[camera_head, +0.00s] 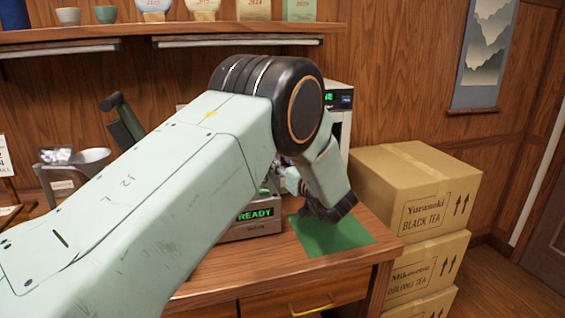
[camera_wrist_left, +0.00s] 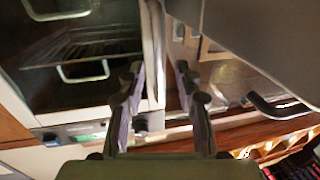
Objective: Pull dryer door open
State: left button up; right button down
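The dryer (camera_head: 340,112) is a pale box with a small lit display, mostly hidden behind my left arm in the head view. In the left wrist view its dark front (camera_wrist_left: 100,95) fills the upper left, with racks visible inside and pale U-shaped handles (camera_wrist_left: 84,79). I cannot tell whether the door is shut or ajar. My left gripper (camera_wrist_left: 158,78) has its two fingers apart, with nothing seen held between them. They are close in front of the dryer's right edge; contact cannot be told. My right gripper is not in view.
A machine with a READY display (camera_head: 255,213) stands on the table behind my arm. A green mat (camera_head: 345,236) lies at the table's right end. Stacked tea cartons (camera_head: 415,195) stand beside the table. A shelf (camera_head: 240,28) with cups runs above.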

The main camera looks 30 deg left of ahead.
pick_arm(q)
jog(key=shift+a+f, duration=0.1)
jog(key=shift+a, duration=0.05)
jog(key=shift+c, duration=0.8)
jog(key=shift+w+f, duration=0.1)
jog(key=shift+w, duration=0.15)
jog(key=c, duration=0.3)
jog(key=shift+s, duration=0.1)
grip_shut()
jog(key=shift+r, duration=0.2)
